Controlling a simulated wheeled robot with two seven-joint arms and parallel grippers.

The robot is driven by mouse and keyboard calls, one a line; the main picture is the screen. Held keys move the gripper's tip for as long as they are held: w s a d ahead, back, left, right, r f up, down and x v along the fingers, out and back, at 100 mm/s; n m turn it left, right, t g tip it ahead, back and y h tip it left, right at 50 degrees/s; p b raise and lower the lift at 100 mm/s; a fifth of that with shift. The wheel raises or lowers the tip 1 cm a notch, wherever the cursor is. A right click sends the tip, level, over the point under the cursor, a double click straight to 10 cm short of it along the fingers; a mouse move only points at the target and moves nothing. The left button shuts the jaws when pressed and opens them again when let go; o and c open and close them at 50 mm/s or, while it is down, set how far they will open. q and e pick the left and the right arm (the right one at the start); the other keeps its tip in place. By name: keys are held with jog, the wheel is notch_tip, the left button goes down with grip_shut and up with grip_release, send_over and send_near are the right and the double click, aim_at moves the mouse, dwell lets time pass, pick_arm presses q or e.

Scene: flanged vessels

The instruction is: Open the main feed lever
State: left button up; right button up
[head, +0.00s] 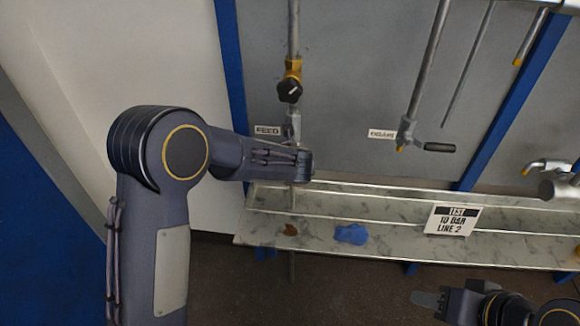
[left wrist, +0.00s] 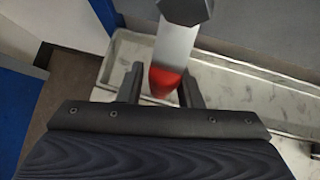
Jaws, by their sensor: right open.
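The feed lever (left wrist: 172,50) is a flat grey metal bar with a red end, seen in the left wrist view. My left gripper (left wrist: 161,88) is open, with the red end between its two fingers. A gap shows on the left side; on the right the finger is close, and I cannot tell if it touches. In the head view my left gripper (head: 303,163) is at the feed pipe below the FEED label (head: 268,130), and hides the lever. My right gripper (head: 430,300) is open and empty at the lower right, away from the pipes.
A yellow valve with a black knob (head: 289,91) sits above on the feed pipe. A drain valve with a black-handled lever (head: 439,147) is to the right. A metal trough (head: 390,246) below holds a blue cloth (head: 351,234) and a TEST sign (head: 452,220). Blue posts flank the panel.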

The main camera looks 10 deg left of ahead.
pick_arm(q)
jog(key=shift+o, duration=1.2)
jog(key=v, duration=0.7)
jog(key=shift+s+r, duration=0.2)
jog(key=shift+s, duration=0.1)
jog(key=shift+d, duration=0.1)
